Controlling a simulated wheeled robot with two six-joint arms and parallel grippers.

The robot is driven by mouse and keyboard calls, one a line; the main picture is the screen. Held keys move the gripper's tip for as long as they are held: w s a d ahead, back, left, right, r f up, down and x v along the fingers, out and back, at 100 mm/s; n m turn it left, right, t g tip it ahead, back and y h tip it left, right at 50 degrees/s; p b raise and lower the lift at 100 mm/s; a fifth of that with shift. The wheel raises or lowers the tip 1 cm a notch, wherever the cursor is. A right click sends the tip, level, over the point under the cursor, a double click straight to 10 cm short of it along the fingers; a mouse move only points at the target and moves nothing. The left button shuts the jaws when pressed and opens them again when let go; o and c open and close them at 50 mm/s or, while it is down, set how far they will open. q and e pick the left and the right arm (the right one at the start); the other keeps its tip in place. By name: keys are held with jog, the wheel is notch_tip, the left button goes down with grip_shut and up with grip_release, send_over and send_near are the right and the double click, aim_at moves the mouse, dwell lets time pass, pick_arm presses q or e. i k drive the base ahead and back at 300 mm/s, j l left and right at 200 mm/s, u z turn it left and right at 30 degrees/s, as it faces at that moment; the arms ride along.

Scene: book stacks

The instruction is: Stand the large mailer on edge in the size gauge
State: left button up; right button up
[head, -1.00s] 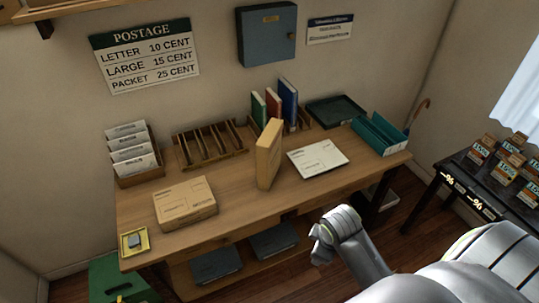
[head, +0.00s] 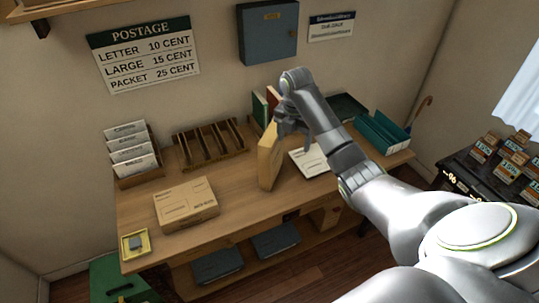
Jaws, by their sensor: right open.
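A flat white mailer (head: 318,164) with printed marks lies on the wooden table, partly hidden behind my right arm. A tan parcel (head: 268,162) stands upright just left of it. I cannot tell for certain which is the large mailer. A slotted wooden rack (head: 240,148), which looks like the size gauge, stands at the back of the table with its visible slots empty. My right gripper (head: 283,132) is open, pointing down beside the top of the upright parcel; I cannot tell if it touches. My left gripper is not in view.
A flat tan box (head: 186,204) lies at the front left. A letter holder (head: 131,152), upright books (head: 259,108), a teal bin (head: 382,134) and a dark green tray (head: 347,106) line the back. A yellow tray (head: 135,244) sits at the left corner. The front middle of the table is clear.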

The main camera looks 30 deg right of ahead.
aim_at(381, 131)
jog(key=i+z, duration=0.1)
jog(key=i, duration=0.3)
jog(key=i+j+z, duration=0.15)
jog(key=i, duration=0.3)
